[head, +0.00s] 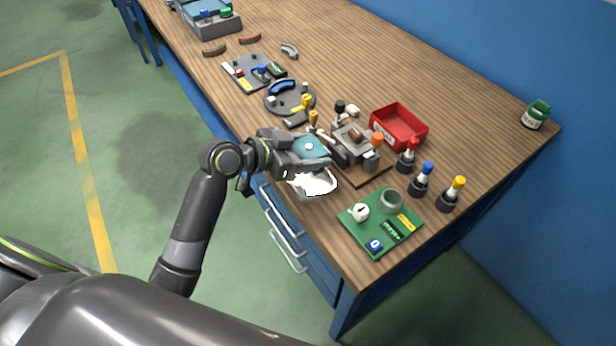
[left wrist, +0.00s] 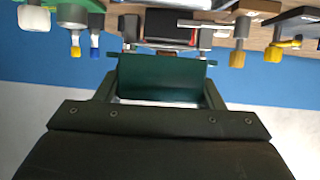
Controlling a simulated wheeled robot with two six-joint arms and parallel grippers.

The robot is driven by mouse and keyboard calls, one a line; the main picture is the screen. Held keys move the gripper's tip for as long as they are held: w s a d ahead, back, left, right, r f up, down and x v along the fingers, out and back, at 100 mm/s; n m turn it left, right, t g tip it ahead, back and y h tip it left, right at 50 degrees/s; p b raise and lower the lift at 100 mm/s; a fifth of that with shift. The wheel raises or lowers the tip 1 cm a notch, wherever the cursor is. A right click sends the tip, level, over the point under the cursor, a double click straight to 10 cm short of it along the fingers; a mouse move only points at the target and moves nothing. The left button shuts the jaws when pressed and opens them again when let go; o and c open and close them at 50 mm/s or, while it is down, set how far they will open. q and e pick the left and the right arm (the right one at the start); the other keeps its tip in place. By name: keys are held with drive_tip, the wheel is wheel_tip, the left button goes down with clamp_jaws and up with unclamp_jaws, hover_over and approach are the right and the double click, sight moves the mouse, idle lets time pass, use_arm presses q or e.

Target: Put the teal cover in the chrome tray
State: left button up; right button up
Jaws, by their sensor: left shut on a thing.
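The teal cover (head: 317,153), a flat plate with a small pale knob, is between the fingers of my left gripper (head: 324,150) in the head view. My left gripper is shut on it. In the left wrist view the cover (left wrist: 162,78) spans the jaws as a dark teal plate. The chrome tray (head: 313,186) lies at the table's front edge, just below and nearer than the held cover, with a bright glare inside. The cover appears above the tray's far side; the exact gap cannot be told. My right gripper is not in view.
A brown-based fixture (head: 357,150) stands right of the gripper, with a red bin (head: 399,127) behind it. A green board (head: 380,222) lies to the right of the tray. A round grey plate (head: 290,98) and several bottle-like tools stand nearby. The table's back right is mostly clear.

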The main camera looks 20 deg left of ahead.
sight(307, 180)
use_arm(q)
drive_tip(key=f, duration=0.2)
drive_tip(key=shift+a+f, duration=0.2)
drive_tip(key=shift+f, duration=0.2)
wheel_tip(307, 180, down, 4)
drive_tip(key=shift+f, duration=0.2)
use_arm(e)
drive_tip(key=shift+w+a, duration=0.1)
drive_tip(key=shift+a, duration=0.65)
use_arm(q)
drive_tip(key=shift+f, duration=0.2)
drive_tip(key=o, duration=0.8)
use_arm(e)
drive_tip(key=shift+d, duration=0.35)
use_arm(q)
drive_tip(key=shift+r, duration=0.1)
